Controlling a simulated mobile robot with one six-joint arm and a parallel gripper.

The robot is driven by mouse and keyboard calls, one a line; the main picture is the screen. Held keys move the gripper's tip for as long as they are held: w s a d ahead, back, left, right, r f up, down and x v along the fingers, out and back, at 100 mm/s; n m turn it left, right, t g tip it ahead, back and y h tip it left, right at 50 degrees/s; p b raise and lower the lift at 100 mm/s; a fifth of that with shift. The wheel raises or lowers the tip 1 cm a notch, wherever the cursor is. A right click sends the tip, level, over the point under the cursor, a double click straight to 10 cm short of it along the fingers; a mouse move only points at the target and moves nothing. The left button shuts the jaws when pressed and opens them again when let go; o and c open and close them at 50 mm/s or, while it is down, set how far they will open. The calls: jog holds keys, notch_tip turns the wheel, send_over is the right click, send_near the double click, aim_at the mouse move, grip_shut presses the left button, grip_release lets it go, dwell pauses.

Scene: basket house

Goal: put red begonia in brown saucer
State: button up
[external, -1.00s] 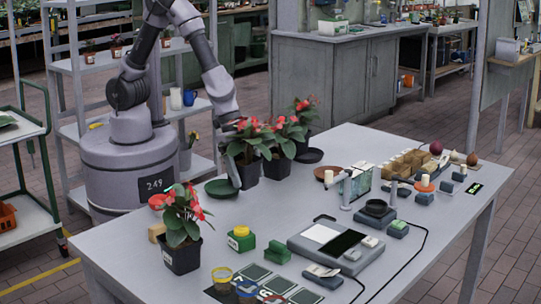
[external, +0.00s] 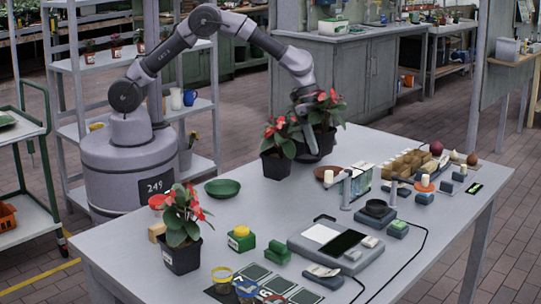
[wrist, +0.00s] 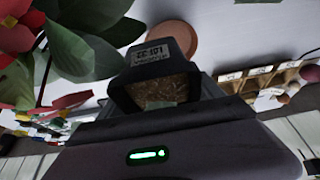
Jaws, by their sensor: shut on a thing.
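My gripper (external: 312,140) is shut on a potted red begonia (external: 325,120) at the back of the table, with the arm reaching over from the left. The wrist view shows a black pot with a "LOT 22" label (wrist: 150,57) and soil inside, with leaves and red petals at left. The held pot's base is hard to make out.
Another red begonia (external: 278,150) stands left of the gripper, and one (external: 181,235) at front left.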

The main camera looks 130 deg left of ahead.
jog(key=shift+f+b, duration=1.4)
jog(key=shift+f, duration=2)
jog(key=o, duration=1.7)
jog(key=shift+r, duration=0.1)
jog(key=shift+c, duration=0.2)
jog(key=shift+r+p, duration=0.35)
jog(key=shift+p, duration=0.1)
jog(key=p+v, duration=0.4)
jog(key=v, duration=0.8)
jog(key=s+d+r+m, duration=0.1)
jog(key=d+r+m, duration=0.1)
jog(key=d+r, duration=0.9)
jog(key=s+d+r+m+y, duration=0.1)
jog(key=s+d+r, duration=0.1)
jog(key=s+d, duration=0.45)
jog(key=s+d+r, duration=0.2)
jog(key=s+d, duration=0.2)
jog(key=d, duration=0.6)
jog(key=s+d+f+m+t+y, duration=0.1)
jog(key=s+d, duration=0.3)
jog(key=s, duration=0.7)
jog(key=shift+s+d+f, duration=0.3)
jog(key=shift+d+f, duration=0.05)
jog(key=shift+f, duration=0.05)
